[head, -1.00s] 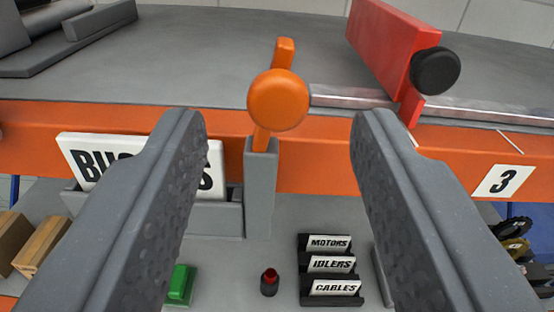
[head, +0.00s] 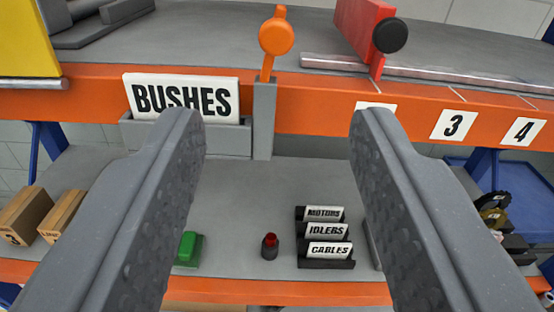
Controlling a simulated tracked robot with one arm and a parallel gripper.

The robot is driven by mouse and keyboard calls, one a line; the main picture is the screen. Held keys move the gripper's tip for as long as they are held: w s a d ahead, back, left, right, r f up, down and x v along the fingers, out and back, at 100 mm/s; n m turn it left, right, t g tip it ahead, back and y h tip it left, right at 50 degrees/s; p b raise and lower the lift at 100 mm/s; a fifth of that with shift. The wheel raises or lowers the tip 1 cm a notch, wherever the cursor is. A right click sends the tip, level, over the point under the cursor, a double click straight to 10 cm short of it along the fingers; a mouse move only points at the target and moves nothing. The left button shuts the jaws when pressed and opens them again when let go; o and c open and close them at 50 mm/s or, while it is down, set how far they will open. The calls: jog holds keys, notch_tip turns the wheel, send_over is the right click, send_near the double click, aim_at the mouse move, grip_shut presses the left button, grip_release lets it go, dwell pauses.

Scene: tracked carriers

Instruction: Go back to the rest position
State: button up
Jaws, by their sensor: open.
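My gripper (head: 278,125) is open, with its two grey fingers spread wide and nothing between them. It is in front of the workbench, clear of everything in view. Beyond the fingertips, an orange lever with a round knob (head: 276,37) stands upright in a grey holder (head: 264,120) at the bench's orange front edge. The rest position itself is not marked in the view.
A BUSHES sign (head: 181,98) stands left of the holder. A red block with a black knob (head: 364,28) sits on a metal rail (head: 440,76). The lower shelf (head: 230,185) holds cardboard boxes (head: 27,214), a green block (head: 188,248), a red-topped piece (head: 270,246) and labelled cards (head: 325,230).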

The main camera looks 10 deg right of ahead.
dwell(0.4)
jog(key=s+a+g+y, duration=0.1)
jog(key=s+a, duration=0.6)
jog(key=s, duration=0.3)
jog(key=s+a+r+g+y+b, duration=0.1)
jog(key=s+a, duration=0.6)
jog(key=s, duration=0.4)
jog(key=shift+r+n+y, duration=0.2)
jog(key=shift+n+y, duration=0.1)
jog(key=shift+n, duration=0.1)
